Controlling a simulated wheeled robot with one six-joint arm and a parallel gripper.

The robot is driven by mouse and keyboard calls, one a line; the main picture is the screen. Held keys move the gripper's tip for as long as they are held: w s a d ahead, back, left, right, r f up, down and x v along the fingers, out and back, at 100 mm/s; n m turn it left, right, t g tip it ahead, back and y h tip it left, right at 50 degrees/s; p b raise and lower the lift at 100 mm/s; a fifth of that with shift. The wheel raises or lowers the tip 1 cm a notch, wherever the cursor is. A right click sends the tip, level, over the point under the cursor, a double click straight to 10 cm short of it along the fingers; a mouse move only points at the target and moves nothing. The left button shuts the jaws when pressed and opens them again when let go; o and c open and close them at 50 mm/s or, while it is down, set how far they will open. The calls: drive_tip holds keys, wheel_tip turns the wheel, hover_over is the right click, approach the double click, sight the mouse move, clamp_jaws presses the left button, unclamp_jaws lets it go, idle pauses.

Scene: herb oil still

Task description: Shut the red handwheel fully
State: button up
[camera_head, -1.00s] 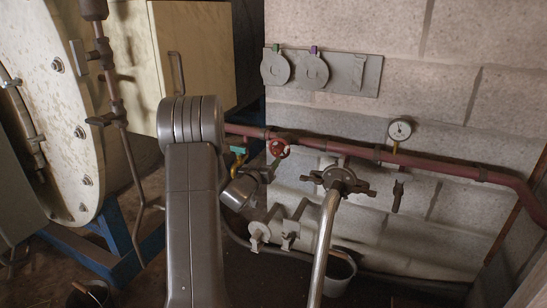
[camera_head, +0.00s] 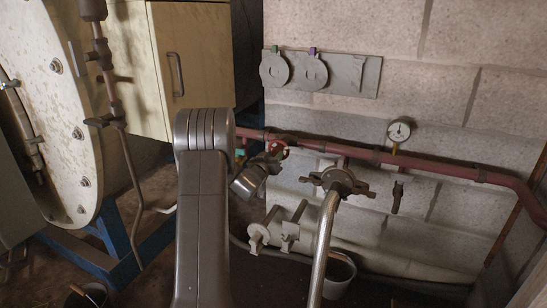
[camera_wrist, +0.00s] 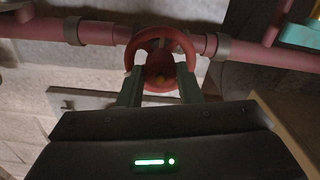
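The red handwheel (camera_head: 284,151) sits on the red pipe along the block wall, partly hidden behind my gripper in the head view. In the wrist view the handwheel (camera_wrist: 160,36) is face-on and close, at the top middle. My gripper (camera_wrist: 160,66) has its two fingers apart, with their pale tips overlapping the left and right sides of the wheel. In the head view my gripper (camera_head: 273,161) is at the wheel. I cannot tell whether the fingertips touch the rim.
A larger metal valve wheel (camera_head: 340,181) and a pressure gauge (camera_head: 399,131) are to the right. Grey brackets (camera_head: 275,230) stick out below, near a bucket (camera_head: 340,275). A teal part (camera_wrist: 300,30) shows at the wrist view's top right. The still (camera_head: 45,130) stands left.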

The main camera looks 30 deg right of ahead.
drive_tip(key=shift+m+b, duration=0.3)
drive_tip(key=shift+m, duration=0.1)
drive_tip(key=m+b, duration=0.7)
drive_tip(key=m, duration=0.4)
drive_tip(key=shift+f, duration=0.15)
drive_tip(key=m+b, duration=0.4)
drive_tip(key=m, duration=0.2)
drive_tip(key=m+b, duration=0.2)
drive_tip(key=m, duration=0.3)
drive_tip(key=shift+m+b, duration=0.3)
drive_tip(key=shift+m, duration=0.1)
drive_tip(key=shift+r, duration=0.2)
drive_tip(key=o, duration=0.9)
